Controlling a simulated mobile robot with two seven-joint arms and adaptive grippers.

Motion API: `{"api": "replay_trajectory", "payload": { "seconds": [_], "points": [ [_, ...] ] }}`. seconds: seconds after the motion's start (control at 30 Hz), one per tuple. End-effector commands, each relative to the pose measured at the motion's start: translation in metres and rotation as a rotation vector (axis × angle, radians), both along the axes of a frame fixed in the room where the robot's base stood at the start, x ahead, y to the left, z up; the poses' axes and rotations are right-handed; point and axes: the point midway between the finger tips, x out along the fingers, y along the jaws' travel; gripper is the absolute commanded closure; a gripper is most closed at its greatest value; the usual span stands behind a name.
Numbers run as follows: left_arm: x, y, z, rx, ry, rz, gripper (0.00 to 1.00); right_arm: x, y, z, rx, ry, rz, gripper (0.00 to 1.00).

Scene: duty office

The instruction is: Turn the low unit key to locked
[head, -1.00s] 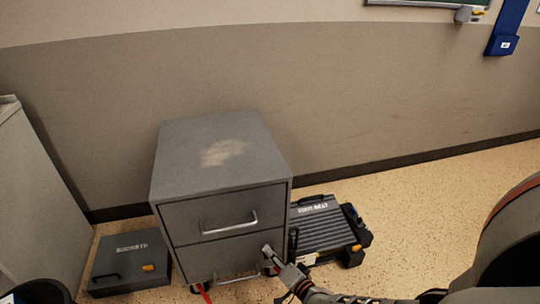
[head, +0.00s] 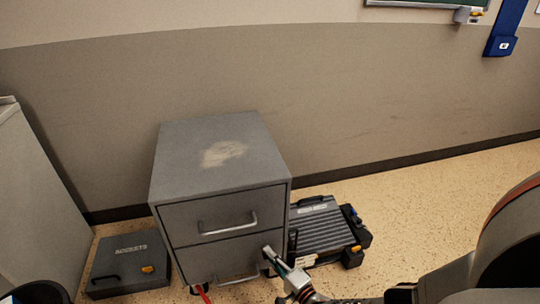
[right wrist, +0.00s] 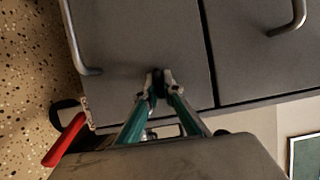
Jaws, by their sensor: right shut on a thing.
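The low unit (head: 185,218) is a grey two-drawer cabinet on the floor, with a bar handle on each drawer. My right gripper (head: 268,251) is at the upper right of its lower drawer front. In the right wrist view the right gripper (right wrist: 158,88) has its fingertips closed together on a small dark key (right wrist: 157,76) at the drawer front. The fingers hide most of the key, so I cannot read whether it stands at locked. My left gripper is not in view.
A dark case (head: 128,264) lies left of the unit, and a ribbed case (head: 318,228) lies right of it, close to my right arm. A red thing (right wrist: 65,141) shows near the unit's lower drawer. Speckled floor (head: 430,210) is clear at right.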

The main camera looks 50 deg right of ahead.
Motion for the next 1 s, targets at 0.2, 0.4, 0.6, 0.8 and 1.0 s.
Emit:
{"api": "replay_trajectory", "payload": {
  "seconds": [0.2,0.4,0.6,0.8,1.0],
  "points": [
    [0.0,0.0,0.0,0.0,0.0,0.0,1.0,0.0,0.001,0.0,0.004,-0.002,0.001,1.0],
    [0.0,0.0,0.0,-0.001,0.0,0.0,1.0,0.0,0.001,0.0,0.003,-0.001,0.001,0.76],
    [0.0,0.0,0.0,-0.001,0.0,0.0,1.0,0.0,0.0,0.0,0.002,-0.001,0.0,0.76],
    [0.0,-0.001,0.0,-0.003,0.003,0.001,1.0,-0.002,0.001,0.0,0.002,0.0,0.0,0.76],
    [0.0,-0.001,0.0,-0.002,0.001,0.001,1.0,-0.02,0.003,-0.002,0.003,0.001,0.001,0.76]
  ]
}}
